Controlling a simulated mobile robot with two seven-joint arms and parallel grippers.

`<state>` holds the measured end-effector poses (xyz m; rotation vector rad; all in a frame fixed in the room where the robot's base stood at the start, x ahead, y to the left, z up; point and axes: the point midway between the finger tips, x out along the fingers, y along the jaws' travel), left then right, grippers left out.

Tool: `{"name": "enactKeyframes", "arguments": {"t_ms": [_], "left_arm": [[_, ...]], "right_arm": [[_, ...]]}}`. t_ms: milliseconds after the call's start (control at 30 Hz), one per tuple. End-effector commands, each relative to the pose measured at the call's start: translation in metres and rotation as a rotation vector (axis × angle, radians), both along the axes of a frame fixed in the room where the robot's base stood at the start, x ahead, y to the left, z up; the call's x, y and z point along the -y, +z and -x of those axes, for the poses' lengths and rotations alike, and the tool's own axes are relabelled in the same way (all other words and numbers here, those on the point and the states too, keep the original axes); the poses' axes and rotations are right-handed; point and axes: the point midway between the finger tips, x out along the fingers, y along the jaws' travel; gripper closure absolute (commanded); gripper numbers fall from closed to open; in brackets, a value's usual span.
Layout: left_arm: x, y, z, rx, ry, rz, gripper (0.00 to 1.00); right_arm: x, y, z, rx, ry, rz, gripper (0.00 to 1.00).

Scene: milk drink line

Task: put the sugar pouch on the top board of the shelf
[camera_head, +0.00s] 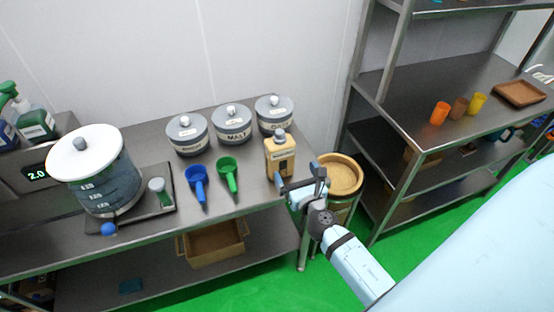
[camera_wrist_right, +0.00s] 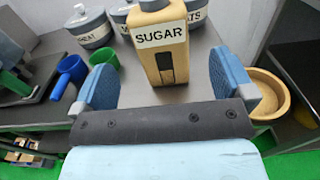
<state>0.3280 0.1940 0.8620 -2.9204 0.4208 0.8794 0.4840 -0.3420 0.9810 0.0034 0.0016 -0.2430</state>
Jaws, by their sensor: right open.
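The sugar pouch (camera_head: 280,157) is a tan container with a dark cap, standing upright at the right end of the steel table. In the right wrist view the pouch (camera_wrist_right: 160,40) shows its SUGAR label, ahead of and between the two blue fingers. My right gripper (camera_head: 301,184) is open and empty at the table's right edge, just in front of the pouch; its fingers (camera_wrist_right: 178,85) do not close on it. The steel shelf (camera_head: 440,75) stands at the right; its top board (camera_head: 452,8) is only partly in view. My left gripper is not in view.
Three lidded grey canisters (camera_head: 232,124) stand behind the pouch. A blue scoop (camera_head: 198,183) and a green scoop (camera_head: 228,172) lie to its left. A round tan bin (camera_head: 340,174) stands between table and shelf. Cups (camera_head: 440,113) and a brown tray (camera_head: 520,93) occupy a lower board.

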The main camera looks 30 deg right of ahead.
Motion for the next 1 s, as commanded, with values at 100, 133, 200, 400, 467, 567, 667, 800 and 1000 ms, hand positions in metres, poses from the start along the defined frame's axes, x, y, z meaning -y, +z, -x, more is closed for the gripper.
{"name": "enactKeyframes", "arguments": {"t_ms": [100, 133, 200, 400, 467, 567, 667, 800, 1000], "left_arm": [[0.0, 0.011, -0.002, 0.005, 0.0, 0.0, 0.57], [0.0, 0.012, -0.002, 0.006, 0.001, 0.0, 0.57], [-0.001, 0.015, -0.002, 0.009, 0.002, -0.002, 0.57], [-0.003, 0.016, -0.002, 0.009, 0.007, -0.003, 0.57], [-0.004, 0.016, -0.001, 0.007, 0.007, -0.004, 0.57], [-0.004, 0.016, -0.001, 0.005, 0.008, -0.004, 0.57], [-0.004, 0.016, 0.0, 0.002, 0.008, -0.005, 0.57], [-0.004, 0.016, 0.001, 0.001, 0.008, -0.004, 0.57], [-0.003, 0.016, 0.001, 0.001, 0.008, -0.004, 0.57]], "right_arm": [[0.005, 0.004, -0.026, 0.003, 0.002, 0.002, 0.0], [0.007, 0.005, -0.033, 0.004, 0.002, 0.002, 0.0], [0.01, 0.004, -0.045, 0.004, 0.002, 0.002, 0.0], [0.014, 0.002, -0.065, 0.002, 0.005, 0.003, 0.0], [0.015, 0.002, -0.068, 0.002, 0.005, 0.003, 0.0], [0.016, 0.002, -0.078, 0.003, 0.005, 0.003, 0.0], [0.019, 0.002, -0.095, 0.005, 0.004, 0.002, 0.0], [0.024, 0.001, -0.112, 0.002, 0.005, 0.004, 0.0], [0.025, 0.0, -0.117, 0.002, 0.006, 0.004, 0.0]]}}
